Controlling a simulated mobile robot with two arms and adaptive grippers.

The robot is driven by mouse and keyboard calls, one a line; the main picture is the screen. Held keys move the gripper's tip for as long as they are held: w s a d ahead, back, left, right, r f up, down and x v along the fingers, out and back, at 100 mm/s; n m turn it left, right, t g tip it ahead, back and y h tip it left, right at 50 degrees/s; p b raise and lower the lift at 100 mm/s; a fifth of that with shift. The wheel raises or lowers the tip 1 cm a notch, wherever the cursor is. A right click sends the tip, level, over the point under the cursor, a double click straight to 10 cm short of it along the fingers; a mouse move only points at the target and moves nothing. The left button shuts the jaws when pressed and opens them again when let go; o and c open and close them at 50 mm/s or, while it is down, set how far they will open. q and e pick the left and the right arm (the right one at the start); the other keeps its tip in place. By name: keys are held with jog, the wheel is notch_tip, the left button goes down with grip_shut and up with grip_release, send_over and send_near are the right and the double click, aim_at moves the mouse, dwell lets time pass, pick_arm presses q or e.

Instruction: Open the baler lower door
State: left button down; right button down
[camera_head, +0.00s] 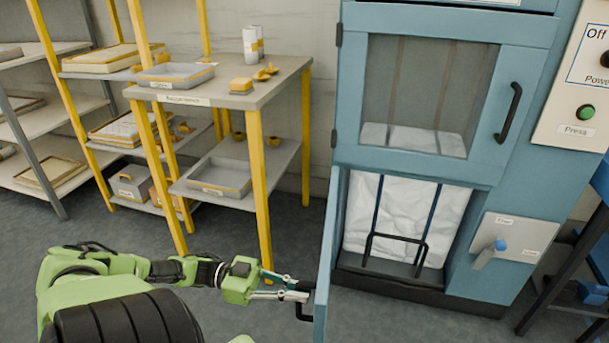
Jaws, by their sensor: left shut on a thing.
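The blue baler (555,215) stands at the right of the head view. Its lower door (326,262) is swung out on its left side, seen almost edge-on, and the lower opening is uncovered. A white wrapped bale (392,215) shows inside, with dark straps and a black bar frame in front. My left gripper (300,291) is shut on the black handle (305,312) of the lower door, on the door's left face. Part of the handle is hidden by the fingers. The upper door (480,165) is closed. My right gripper is out of view.
A yellow-legged table (285,84) with trays and small yellow parts stands behind my left arm. Grey shelves are at the far left. A lever panel (515,245) is right of the opening; a dark frame stands at the right edge. Floor before the baler is clear.

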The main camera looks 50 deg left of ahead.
pick_arm(q)
jog(key=shift+s+a+f, duration=0.1)
jog(key=shift+s, duration=0.05)
jog(key=c, duration=2.1)
grip_release()
jog(key=v, duration=1.2)
